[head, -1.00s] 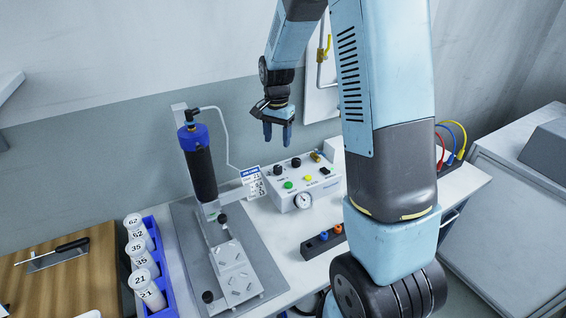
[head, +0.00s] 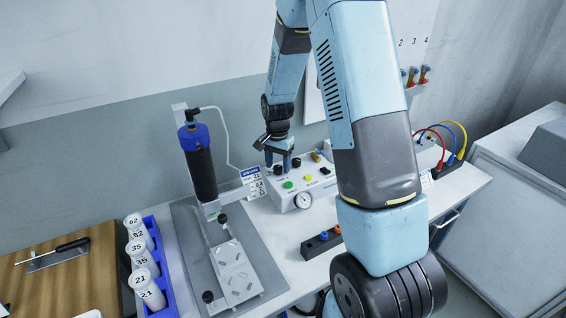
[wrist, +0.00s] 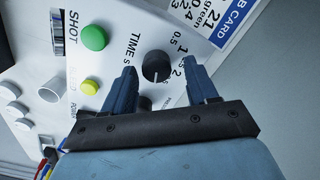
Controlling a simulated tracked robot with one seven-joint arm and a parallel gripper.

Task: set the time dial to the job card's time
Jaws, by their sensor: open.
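The time dial (wrist: 156,66) is a round black knob under the lettering "TIME s", with marks 0.5, 1 and 2 beside it in the wrist view. I cannot clearly read its setting. My gripper (wrist: 159,68) is open, with one finger on each side of the dial; contact cannot be told. In the head view my gripper (head: 278,160) is low over the back left of the white control box (head: 325,193). The job card (head: 253,180) stands left of the box.
A green button (wrist: 94,38) and a yellow button (wrist: 90,87) are beside the dial. A second black knob (wrist: 145,103) is partly hidden by my gripper. The box carries a gauge (head: 303,201).

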